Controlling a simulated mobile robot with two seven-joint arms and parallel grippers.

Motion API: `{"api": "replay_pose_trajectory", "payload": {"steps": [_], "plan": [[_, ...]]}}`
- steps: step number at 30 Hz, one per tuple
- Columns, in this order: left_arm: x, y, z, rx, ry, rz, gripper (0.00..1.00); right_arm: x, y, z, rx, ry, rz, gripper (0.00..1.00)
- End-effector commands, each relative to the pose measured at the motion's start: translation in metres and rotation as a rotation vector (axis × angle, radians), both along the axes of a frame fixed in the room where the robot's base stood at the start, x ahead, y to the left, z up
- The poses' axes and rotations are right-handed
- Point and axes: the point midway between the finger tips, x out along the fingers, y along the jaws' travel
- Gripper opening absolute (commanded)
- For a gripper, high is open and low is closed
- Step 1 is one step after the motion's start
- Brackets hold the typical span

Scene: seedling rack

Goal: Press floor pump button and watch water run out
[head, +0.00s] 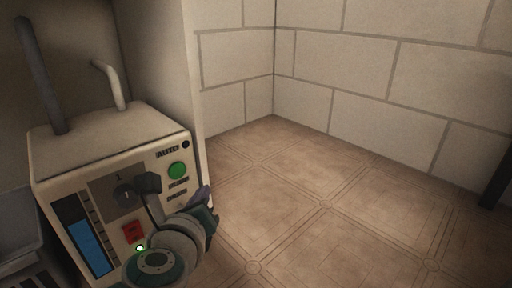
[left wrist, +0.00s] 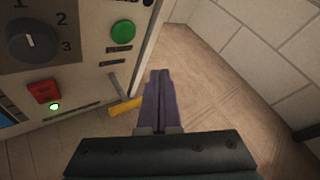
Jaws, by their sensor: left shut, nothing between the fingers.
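The floor pump is a cream box (head: 105,135) at the left of the head view. Its front has a round green button (head: 178,170) under the word AUTO, a dark dial, a red switch (head: 133,231) and a gauge with blue in its lower part (head: 90,246). A small green light (head: 140,248) glows below the red switch. My left gripper (head: 205,196) is in front of the panel, below and right of the green button. In the left wrist view its purple fingers (left wrist: 160,78) are shut and empty, and the green button (left wrist: 123,33) is up and left of them. No running water shows.
A yellow-ended lever (left wrist: 125,106) sticks out low on the panel in the left wrist view. Two grey pipes (head: 40,75) rise at the box top. A pale wall panel (head: 165,65) stands beside the pump. The tiled floor (head: 325,190) to the right is clear.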

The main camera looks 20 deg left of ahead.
Motion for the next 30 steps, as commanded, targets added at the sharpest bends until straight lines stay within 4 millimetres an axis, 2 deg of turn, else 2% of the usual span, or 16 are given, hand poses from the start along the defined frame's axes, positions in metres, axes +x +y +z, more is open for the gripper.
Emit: {"api": "replay_pose_trajectory", "payload": {"steps": [6,12,18,30], "plan": [[0.012,0.031,0.001,0.005,0.001,0.001,0.0,0.0,0.0,0.002,0.001,0.0,0.0,0.72],[0.02,0.049,-0.001,0.001,0.0,0.001,0.0,0.0,0.0,-0.001,0.0,0.0,0.0,0.72],[0.023,0.056,0.0,0.001,0.0,0.0,0.0,0.0,0.0,-0.002,0.0,0.0,0.0,0.72],[0.023,0.056,0.0,0.0,0.001,0.0,0.0,0.0,0.0,-0.002,-0.002,0.001,0.002,0.72]]}}
